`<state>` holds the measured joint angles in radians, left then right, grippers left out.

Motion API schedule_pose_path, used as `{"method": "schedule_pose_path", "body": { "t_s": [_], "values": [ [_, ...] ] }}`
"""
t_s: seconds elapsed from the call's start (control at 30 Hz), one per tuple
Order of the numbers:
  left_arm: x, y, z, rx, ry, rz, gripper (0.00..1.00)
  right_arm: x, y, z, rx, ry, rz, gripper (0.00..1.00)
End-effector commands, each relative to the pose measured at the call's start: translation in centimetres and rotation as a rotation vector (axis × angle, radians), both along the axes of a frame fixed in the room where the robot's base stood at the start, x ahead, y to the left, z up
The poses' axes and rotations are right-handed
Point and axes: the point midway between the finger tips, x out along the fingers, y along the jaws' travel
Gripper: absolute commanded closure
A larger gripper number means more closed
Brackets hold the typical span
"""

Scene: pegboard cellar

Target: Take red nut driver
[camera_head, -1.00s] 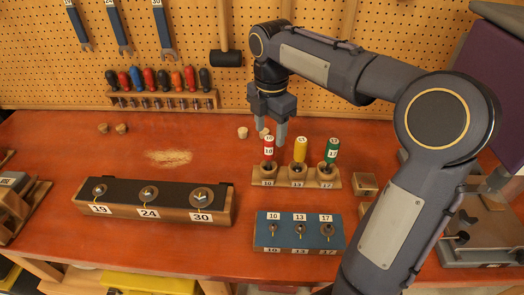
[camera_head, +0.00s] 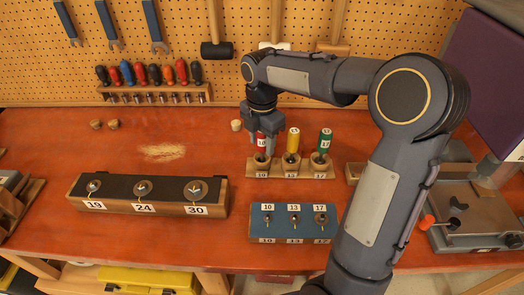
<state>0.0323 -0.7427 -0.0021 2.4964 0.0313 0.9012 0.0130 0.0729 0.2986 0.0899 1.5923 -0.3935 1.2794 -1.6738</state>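The red nut driver (camera_head: 261,151) stands upright in the left hole of a wooden holder (camera_head: 276,174), above the 10 label. A yellow driver (camera_head: 293,141) and a green driver (camera_head: 325,142) stand in the same holder, to its right. My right gripper (camera_head: 263,135) points down at the red handle, with a finger on each side of it and the top of the handle partly hidden. I cannot tell whether the fingers press on the handle. My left gripper is not in view.
A blue block (camera_head: 291,239) with parts labelled 10, 13 and 17 lies in front of the holder. A dark-topped block (camera_head: 120,190) with large nuts sits left. The red tabletop (camera_head: 60,140) is clear at left.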

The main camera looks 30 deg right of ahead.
Motion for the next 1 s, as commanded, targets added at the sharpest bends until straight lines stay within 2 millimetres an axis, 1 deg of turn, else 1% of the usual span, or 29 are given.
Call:
{"method": "schedule_pose_path", "body": {
  "t_s": [0.03, 0.2, 0.3, 0.53, 0.67, 0.77, 0.87, 1.0],
  "values": [
    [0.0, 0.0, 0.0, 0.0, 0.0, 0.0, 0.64, 0.0, 0.0, 0.0, 0.0, 0.0, 0.0, 0.62],
    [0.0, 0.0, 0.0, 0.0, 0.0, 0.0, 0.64, 0.0, 0.0, 0.0, 0.0, 0.0, 0.0, 0.84],
    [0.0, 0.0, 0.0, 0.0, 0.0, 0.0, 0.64, 0.0, 0.0, 0.1, 0.0, -0.001, 0.0, 0.95],
    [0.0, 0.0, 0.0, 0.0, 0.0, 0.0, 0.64, 0.0, 0.0, 0.1, 0.0, -0.001, 0.0, 0.96],
    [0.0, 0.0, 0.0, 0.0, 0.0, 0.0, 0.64, 0.1, 0.0, 0.7, -0.001, -0.002, 0.0, 0.96],
    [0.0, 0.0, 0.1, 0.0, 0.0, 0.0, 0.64, 0.1, 0.0, 1.6, 0.0, -0.004, 0.0, 0.96],
    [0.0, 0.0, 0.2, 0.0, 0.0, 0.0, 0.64, 0.1, 0.0, 3.1, 0.0, -0.004, 0.0, 0.96],
    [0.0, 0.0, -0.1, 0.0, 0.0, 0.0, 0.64, -1.4, 0.8, 5.2, -0.001, -0.006, 0.001, 0.96]
  ]
}}
